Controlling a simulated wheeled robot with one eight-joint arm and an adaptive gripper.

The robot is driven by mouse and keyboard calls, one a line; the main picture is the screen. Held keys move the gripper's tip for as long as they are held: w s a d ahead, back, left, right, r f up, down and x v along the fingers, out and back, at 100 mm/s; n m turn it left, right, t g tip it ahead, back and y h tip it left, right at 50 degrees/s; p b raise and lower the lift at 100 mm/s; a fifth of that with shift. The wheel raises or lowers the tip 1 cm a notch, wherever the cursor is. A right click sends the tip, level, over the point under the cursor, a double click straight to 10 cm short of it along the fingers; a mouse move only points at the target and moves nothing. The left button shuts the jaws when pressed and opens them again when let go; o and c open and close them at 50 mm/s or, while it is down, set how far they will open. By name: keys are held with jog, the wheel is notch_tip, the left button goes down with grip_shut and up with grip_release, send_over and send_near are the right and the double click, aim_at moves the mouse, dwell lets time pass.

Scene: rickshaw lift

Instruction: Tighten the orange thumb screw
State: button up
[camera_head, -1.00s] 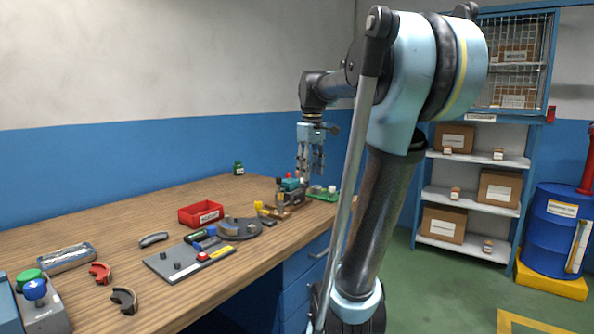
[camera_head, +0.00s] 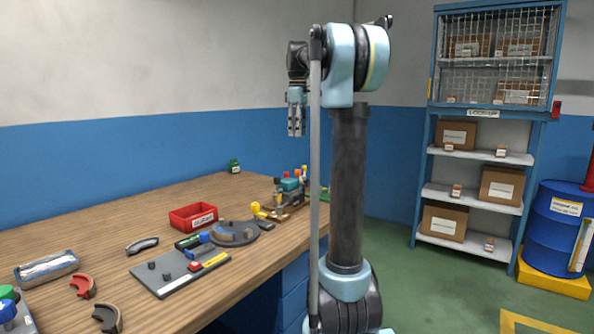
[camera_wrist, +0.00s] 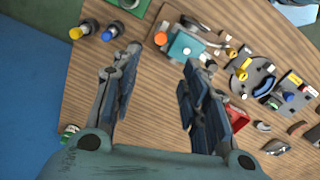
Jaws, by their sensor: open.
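A round orange knob (camera_wrist: 161,38), likely the orange thumb screw, shows in the wrist view at the left side of a teal block (camera_wrist: 186,47). In the head view the teal block (camera_head: 291,184) stands at the far right end of the bench, with a small orange spot (camera_head: 277,181) at its left. My gripper (camera_head: 296,133) hangs pointing down, well above the bench. In the wrist view my gripper (camera_wrist: 160,58) is open and empty, its two fingers spread apart, with bare wood between them. Neither finger touches the knob.
A red bin (camera_head: 193,217), a dark round plate (camera_head: 234,233) and a grey plate (camera_head: 180,270) lie on the bench (camera_head: 110,232). Two capped containers, yellow (camera_wrist: 80,32) and blue (camera_wrist: 110,33), stand near the block. Shelves (camera_head: 478,155) stand at right.

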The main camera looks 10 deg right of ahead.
notch_tip(320, 180, down, 15)
jog(key=shift+s+f, duration=0.1)
jog(key=shift+f, duration=0.05)
dwell(0.4)
jog(key=shift+c, duration=0.2)
grip_shut()
